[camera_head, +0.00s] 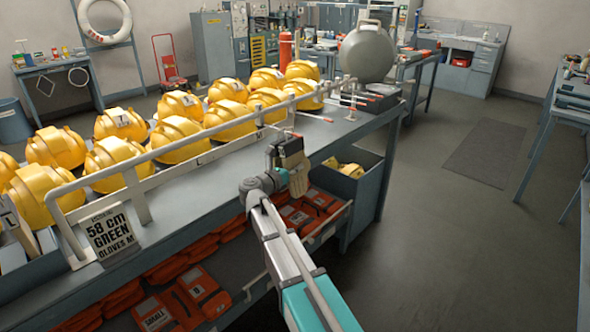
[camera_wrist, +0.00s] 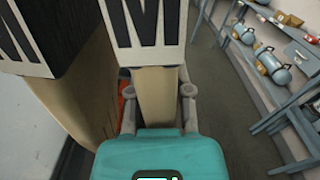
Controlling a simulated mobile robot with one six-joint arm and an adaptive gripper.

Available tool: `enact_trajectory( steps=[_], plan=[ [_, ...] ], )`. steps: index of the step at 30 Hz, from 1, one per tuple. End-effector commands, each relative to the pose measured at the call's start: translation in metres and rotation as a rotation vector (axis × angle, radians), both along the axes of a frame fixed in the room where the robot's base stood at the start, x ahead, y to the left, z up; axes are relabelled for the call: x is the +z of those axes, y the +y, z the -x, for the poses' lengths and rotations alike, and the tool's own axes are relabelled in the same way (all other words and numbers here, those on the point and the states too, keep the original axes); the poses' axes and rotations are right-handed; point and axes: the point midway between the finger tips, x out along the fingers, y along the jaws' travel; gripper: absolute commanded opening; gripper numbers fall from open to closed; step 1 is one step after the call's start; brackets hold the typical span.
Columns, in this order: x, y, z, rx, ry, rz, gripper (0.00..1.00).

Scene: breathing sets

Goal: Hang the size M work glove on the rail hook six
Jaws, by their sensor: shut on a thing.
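My gripper (camera_head: 284,170) is shut on a work glove (camera_head: 297,178) with a tan body and dark cuff, held upright at the bench's front edge. In the wrist view my gripper (camera_wrist: 159,92) has one finger on each side of the glove's tan part (camera_wrist: 157,105). A white label with a black M sits on its cuff. A second dark-cuffed tan thing (camera_wrist: 75,95), also marked M, stands close at the left. A white rail (camera_head: 215,140) runs along the bench, with thin red-tipped hooks (camera_head: 325,118) towards its right end. I cannot read any hook's number.
Several yellow helmets (camera_head: 180,138) stand behind the rail. Orange packs (camera_head: 195,292) lie on the shelf below. A bin (camera_head: 362,185) with yellow things is right of my gripper. The floor (camera_head: 440,235) at right is clear.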

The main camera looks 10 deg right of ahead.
Motion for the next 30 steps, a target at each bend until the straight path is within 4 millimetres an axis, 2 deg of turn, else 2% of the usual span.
enact_trajectory(
  steps=[27,28,30],
  plan=[
    [-0.0044,0.0014,-0.0028,-0.001,0.000,0.000,0.00],
    [-0.0044,0.0014,-0.0028,-0.001,0.000,0.000,0.33],
    [-0.0044,0.0014,-0.0028,-0.001,0.000,0.000,0.46]
  ],
)
